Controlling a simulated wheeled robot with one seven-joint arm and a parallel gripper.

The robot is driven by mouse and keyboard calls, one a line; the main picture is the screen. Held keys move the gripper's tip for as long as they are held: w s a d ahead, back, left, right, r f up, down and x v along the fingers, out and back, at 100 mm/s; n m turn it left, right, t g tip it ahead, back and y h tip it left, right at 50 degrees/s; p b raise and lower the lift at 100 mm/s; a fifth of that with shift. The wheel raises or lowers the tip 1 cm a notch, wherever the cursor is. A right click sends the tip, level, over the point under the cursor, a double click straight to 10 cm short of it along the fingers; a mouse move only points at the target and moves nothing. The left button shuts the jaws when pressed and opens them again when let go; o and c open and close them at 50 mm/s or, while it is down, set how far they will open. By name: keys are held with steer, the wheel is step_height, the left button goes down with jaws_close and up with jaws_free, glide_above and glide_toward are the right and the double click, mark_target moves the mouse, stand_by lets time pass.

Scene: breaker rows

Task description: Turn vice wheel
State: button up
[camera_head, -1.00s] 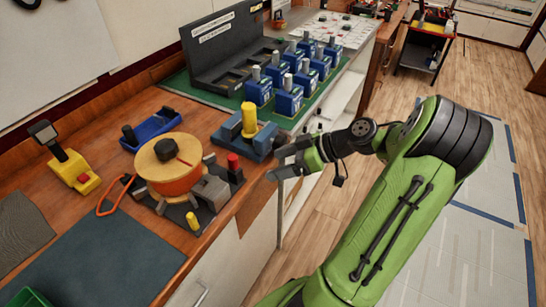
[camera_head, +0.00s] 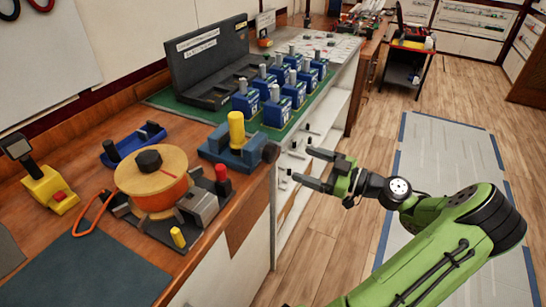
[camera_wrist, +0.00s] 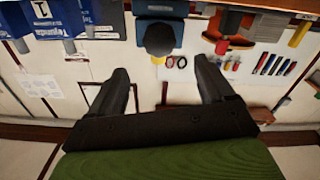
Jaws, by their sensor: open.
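The blue-grey vice (camera_head: 222,146) sits at the bench's right edge with an upright yellow cylinder (camera_head: 237,130) in it. Its dark round wheel (camera_head: 271,152) sticks out past the edge towards my gripper. In the wrist view the wheel (camera_wrist: 160,39) shows as a dark disc in front of the vice's blue body (camera_wrist: 160,8). My gripper (camera_head: 303,167) is open and empty, to the right of the wheel with a gap between them. In the wrist view my gripper's fingers (camera_wrist: 160,72) are spread wide, with the wheel beyond their tips and roughly centred between them.
A round wooden-topped orange drum (camera_head: 160,190) on a dark base stands left of the vice, with a red knob (camera_head: 222,172) between them. Several blue breaker blocks (camera_head: 275,110) stand behind. A shelf (camera_head: 310,125) lies below the bench edge.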

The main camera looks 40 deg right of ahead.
mark_target(275, 154)
steer(key=b+x, duration=0.1)
steer(key=x, duration=0.9)
steer(key=shift+w, duration=0.15)
steer(key=c, duration=1)
steer(key=shift+o, duration=0.2)
